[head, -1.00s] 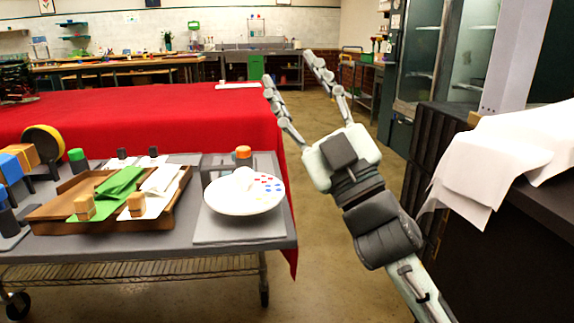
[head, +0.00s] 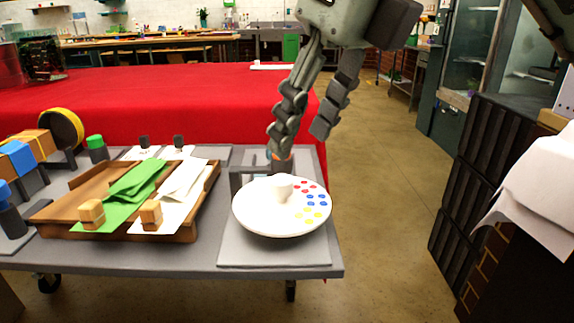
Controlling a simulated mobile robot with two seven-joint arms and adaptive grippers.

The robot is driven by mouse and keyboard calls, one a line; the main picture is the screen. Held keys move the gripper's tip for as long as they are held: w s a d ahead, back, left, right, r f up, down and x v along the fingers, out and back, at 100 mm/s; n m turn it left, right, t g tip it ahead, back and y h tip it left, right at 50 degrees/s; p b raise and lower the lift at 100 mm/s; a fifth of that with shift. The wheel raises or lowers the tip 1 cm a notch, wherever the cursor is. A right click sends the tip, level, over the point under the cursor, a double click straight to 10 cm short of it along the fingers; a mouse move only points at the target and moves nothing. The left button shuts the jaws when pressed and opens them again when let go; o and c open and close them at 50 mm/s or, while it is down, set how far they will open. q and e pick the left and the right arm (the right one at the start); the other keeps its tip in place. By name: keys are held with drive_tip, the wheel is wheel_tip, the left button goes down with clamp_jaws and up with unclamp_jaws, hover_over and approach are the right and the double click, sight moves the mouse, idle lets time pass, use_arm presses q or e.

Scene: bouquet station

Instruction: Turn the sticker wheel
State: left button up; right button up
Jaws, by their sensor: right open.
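The sticker wheel (head: 258,214) is a white disc with a raised white hub, lying on a grey plate (head: 230,254) at the right end of the cart. Red, blue and yellow dots line its right side. My right gripper (head: 301,143) is open, pointing down just behind the wheel. Its left finger overlaps an orange-topped item (head: 280,164) behind the hub; I cannot tell whether they touch. Nothing is between the fingers. My left gripper is out of view.
A wooden tray (head: 190,219) with green and white sheets and wooden blocks stands left of the wheel. A green-capped bottle (head: 96,148) and a yellow-rimmed roll (head: 62,130) are farther left. A red-covered table (head: 180,95) lies behind. Open floor is to the right.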

sight(284, 180)
drive_tip(key=x, duration=0.7)
drive_tip(key=shift+s+a+f, duration=0.1)
drive_tip(key=shift+s+f, duration=0.05)
drive_tip(key=shift+f, duration=0.05)
use_arm(q)
drive_tip(key=shift+s+r, duration=0.1)
drive_tip(key=shift+r, duration=0.05)
use_arm(e)
clamp_jaws()
